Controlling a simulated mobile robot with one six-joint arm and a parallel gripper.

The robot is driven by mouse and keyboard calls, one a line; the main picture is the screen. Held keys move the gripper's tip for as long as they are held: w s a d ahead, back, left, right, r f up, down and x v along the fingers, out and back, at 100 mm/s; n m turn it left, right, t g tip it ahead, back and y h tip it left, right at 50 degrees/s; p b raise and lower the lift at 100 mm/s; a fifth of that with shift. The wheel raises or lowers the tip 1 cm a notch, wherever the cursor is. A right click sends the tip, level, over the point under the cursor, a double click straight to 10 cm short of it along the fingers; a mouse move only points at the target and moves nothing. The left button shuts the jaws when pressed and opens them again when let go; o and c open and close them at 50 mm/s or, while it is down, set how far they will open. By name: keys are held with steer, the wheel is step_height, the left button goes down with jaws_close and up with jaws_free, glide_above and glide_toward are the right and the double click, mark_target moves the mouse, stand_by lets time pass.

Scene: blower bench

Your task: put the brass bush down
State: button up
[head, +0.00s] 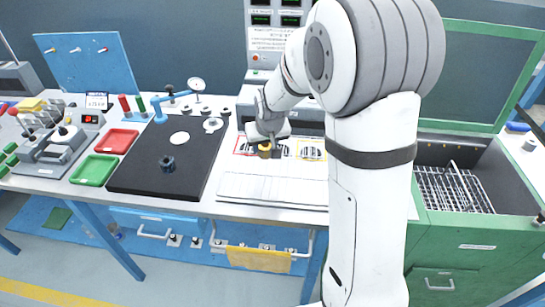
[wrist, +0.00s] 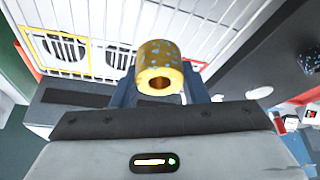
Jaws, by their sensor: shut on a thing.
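The brass bush (wrist: 158,58) is a short golden cylinder with a dark bore and bluish specks. My gripper (wrist: 160,86) is shut on it, with one dark finger on each side. In the head view the bush (head: 264,152) shows as a small golden piece at my gripper (head: 269,147). It is over the bench near the red-outlined and yellow-outlined slotted panels. I cannot tell whether the bush touches the surface beneath it.
A black plate (head: 165,150) with a dark round part (head: 168,164) lies to the left. Red (head: 117,141) and green (head: 94,170) trays are farther left. A pale flat panel (head: 272,189) lies in front of my gripper. A green open bin (head: 470,230) stands at the right.

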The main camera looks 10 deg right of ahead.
mark_target(268, 156)
step_height(268, 156, down, 3)
steer(key=shift+w+d+r, duration=0.15)
steer(key=shift+r, duration=0.05)
steer(key=shift+d+f, duration=0.1)
steer(key=shift+f, duration=2)
steer(key=o, duration=1.1)
steer(key=shift+o, duration=0.2)
steer(key=shift+r, duration=0.3)
steer(key=s+v, duration=0.1)
steer(key=v, duration=1.1)
steer(key=s+d+r+g, duration=0.1)
steer(key=s+d+r, duration=0.1)
steer(key=s, duration=0.9)
steer(key=s+d+r+m, duration=0.1)
steer(key=s+r, duration=0.1)
steer(key=s, duration=0.9)
steer(key=shift+d+r+g, duration=0.2)
steer(key=shift+d+g, duration=0.2)
